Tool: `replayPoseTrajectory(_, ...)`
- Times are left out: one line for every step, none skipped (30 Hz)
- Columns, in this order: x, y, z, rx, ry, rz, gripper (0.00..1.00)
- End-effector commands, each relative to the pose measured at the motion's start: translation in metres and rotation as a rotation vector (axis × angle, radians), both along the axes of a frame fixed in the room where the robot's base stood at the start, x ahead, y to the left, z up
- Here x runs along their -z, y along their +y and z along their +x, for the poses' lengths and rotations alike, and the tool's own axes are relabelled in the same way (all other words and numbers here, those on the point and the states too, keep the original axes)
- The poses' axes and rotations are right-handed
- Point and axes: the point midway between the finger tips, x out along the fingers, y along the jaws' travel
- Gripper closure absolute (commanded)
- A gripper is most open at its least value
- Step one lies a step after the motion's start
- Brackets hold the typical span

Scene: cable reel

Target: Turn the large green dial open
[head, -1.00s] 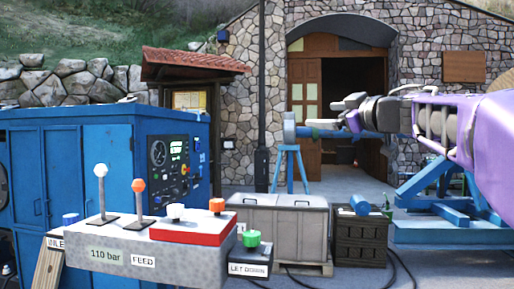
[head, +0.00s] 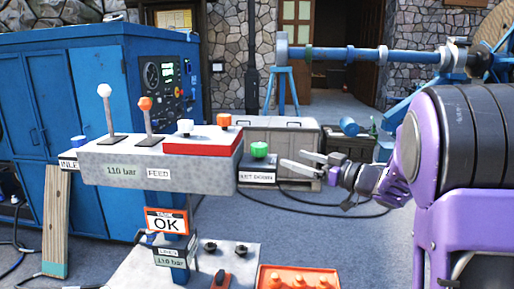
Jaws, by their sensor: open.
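The green dial (head: 260,149) sits on top of a small dark box labelled LET DOWN (head: 257,172), at the right end of the grey control console (head: 110,172). My gripper (head: 292,160) is just right of the dial in the picture, its fingers pointing left towards it. The fingers are apart with nothing between them. A gap shows between the fingertips and the dial; the depth between them is hard to judge. The dial is in full view.
The console also carries a white-knobbed lever (head: 104,91), an orange-knobbed lever (head: 145,103) and a red panel (head: 203,141) with white and orange knobs. A lower panel (head: 190,275) is below. A blue cabinet (head: 60,95) stands left; a grey crate (head: 282,138) is behind.

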Motion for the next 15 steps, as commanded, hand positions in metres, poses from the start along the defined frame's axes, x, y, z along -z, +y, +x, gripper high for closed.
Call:
replayPoseTrajectory(0.000,0.011,0.007,-0.005,0.000,-0.001,0.10)
replayPoseTrajectory(0.000,0.016,0.011,-0.006,0.000,-0.001,0.10)
replayPoseTrajectory(0.000,0.023,0.016,-0.005,0.000,-0.001,0.10)
replayPoseTrajectory(0.001,0.029,0.020,-0.006,0.001,-0.001,0.10)
replayPoseTrajectory(0.000,0.034,0.024,-0.006,0.000,-0.002,0.10)
replayPoseTrajectory(0.000,0.040,0.030,-0.005,0.000,-0.001,0.10)
replayPoseTrajectory(0.000,0.046,0.034,-0.005,0.000,-0.001,0.10)
replayPoseTrajectory(0.000,0.051,0.038,-0.005,0.001,-0.002,0.10)
replayPoseTrajectory(0.000,0.058,0.044,-0.005,0.000,-0.002,0.10)
replayPoseTrajectory(0.000,0.063,0.048,-0.005,0.000,-0.001,0.10)
replayPoseTrajectory(0.000,0.068,0.052,-0.004,0.000,-0.002,0.10)
replayPoseTrajectory(0.000,0.075,0.057,-0.004,0.000,-0.003,0.10)
replayPoseTrajectory(0.000,0.080,0.061,-0.005,0.000,-0.003,0.10)
replayPoseTrajectory(0.000,0.084,0.064,-0.003,0.000,-0.003,0.10)
replayPoseTrajectory(0.000,0.089,0.069,-0.002,0.000,-0.003,0.10)
